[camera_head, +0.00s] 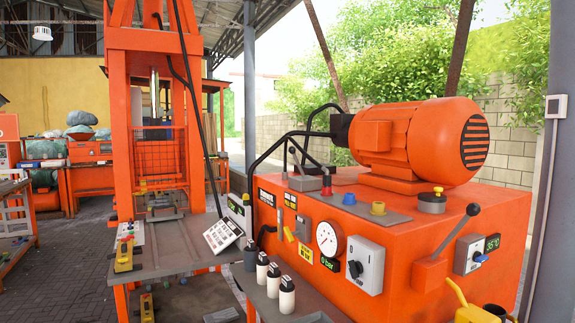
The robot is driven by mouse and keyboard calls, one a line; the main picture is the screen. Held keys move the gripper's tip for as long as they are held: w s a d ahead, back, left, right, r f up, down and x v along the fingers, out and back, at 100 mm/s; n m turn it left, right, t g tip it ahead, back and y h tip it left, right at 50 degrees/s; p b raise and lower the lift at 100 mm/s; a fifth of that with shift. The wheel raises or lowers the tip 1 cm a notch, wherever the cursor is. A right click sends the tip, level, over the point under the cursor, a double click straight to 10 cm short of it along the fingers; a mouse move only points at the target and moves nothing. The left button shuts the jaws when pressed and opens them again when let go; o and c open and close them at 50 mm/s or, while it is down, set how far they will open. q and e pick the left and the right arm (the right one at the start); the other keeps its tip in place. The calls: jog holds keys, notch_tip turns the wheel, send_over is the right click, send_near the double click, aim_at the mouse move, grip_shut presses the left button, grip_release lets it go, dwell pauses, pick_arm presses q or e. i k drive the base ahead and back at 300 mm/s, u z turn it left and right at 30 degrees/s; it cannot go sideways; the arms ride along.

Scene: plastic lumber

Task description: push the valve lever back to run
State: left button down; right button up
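An orange hydraulic power unit (400,215) fills the right side, with an orange motor (385,140) on top. A grey lever (455,232) with a dark ball knob leans up and to the right from an orange block on its front. Thinner dark levers (306,156) stand on the unit's top, near a red-collared fitting (326,186). I cannot tell from labels which one is the valve lever. A small yellow handle (290,234) sits on the front panel. Neither of my grippers is in view.
A round gauge (329,238) sits above a green "0 bar" display (330,262). A rotary switch (364,266) is beside it. Several white bottles (287,294) stand on a low shelf in front. An orange press frame (152,150) with a grey table stands left.

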aim_at(292, 150)
jog(key=u, duration=0.65)
jog(key=i, duration=1.2)
jog(key=z, duration=0.55)
jog(key=i, duration=0.55)
jog(key=z, duration=0.6)
